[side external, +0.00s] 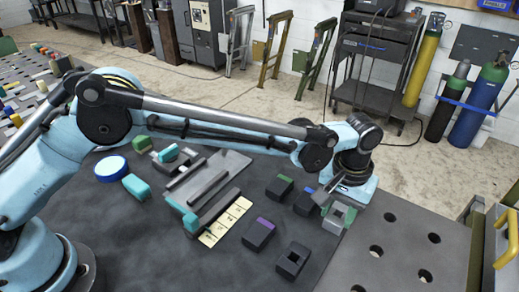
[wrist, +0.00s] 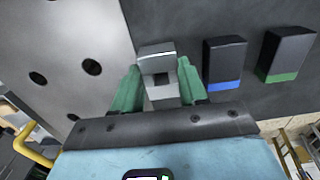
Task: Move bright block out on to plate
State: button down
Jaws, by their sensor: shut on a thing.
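A light grey block (side external: 342,214) with a dark square opening is between the green fingers of my gripper (side external: 335,208), near the right edge of the dark mat. In the wrist view my gripper (wrist: 158,88) is shut on this block (wrist: 157,50), with a finger at each side. I cannot tell whether the block touches the mat. The grey metal plate with round holes (side external: 405,215) lies just right of the block. In the wrist view the plate (wrist: 65,35) fills the left side, and the block shows on the dark mat side of its edge.
Blue-marked (side external: 306,201) and green-marked (side external: 279,188) dark blocks stand left of my gripper. A purple-topped block (side external: 259,233) and a dark hollow block (side external: 292,260) are nearer. A fixture with grey bars (side external: 208,190) and a labelled strip (side external: 226,222) lie farther left. The perforated plate is clear.

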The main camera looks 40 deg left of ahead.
jog(key=shift+f, duration=0.1)
jog(key=c, duration=0.6)
grip_release()
notch_tip(320, 180, up, 12)
jog(key=a+r+t, duration=0.2)
jog(key=a+r, duration=0.3)
jog(key=a, duration=0.5)
jog(key=s+a+t+h, duration=0.1)
jog(key=s+a, duration=0.2)
jog(key=a, duration=0.5)
jog(key=s+a+t, duration=0.2)
jog(key=s+a, duration=0.2)
jog(key=a, duration=0.4)
jog(key=s+a+f+t+y, duration=0.1)
jog(key=s+a+f+t, duration=0.1)
jog(key=s+a+f, duration=0.2)
jog(key=s+a, duration=0.2)
jog(key=s, duration=0.1)
jog(key=shift+a+f, duration=0.3)
jog(key=shift+a, duration=0.05)
